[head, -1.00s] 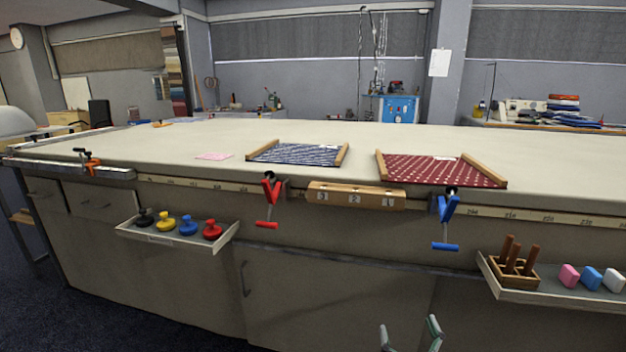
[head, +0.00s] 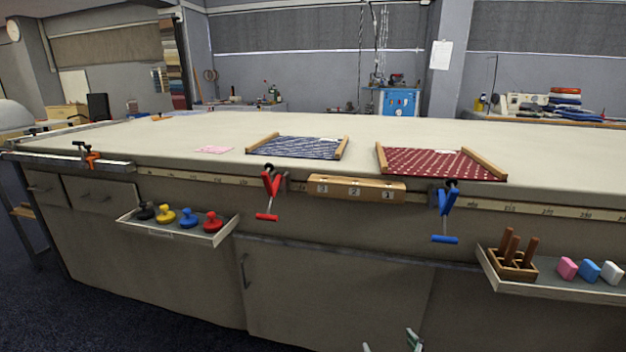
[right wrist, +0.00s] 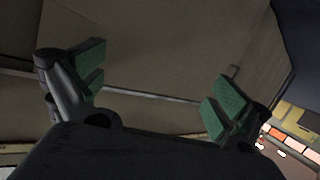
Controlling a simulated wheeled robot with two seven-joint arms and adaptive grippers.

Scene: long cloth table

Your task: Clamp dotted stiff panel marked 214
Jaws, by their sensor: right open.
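The dotted panel (head: 432,163) is dark red with pale dots and wooden bars on two sides; it lies flat on the table near the front edge. Its white tag is too small to read. A blue clamp (head: 446,205) hangs at the table edge just below it. A red clamp (head: 269,194) hangs further left, below a navy patterned panel (head: 298,147). My right gripper (head: 391,345) shows only its fingertips at the bottom of the head view, well below the clamps. In the right wrist view its green-padded fingers (right wrist: 158,95) are apart and empty. My left gripper is not in view.
A numbered wooden block (head: 356,189) sits on the front edge between the clamps. A left shelf (head: 170,231) holds several coloured knobs; a right shelf (head: 545,286) holds a wooden peg holder and coloured blocks. The tabletop (head: 380,130) behind the panels is clear.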

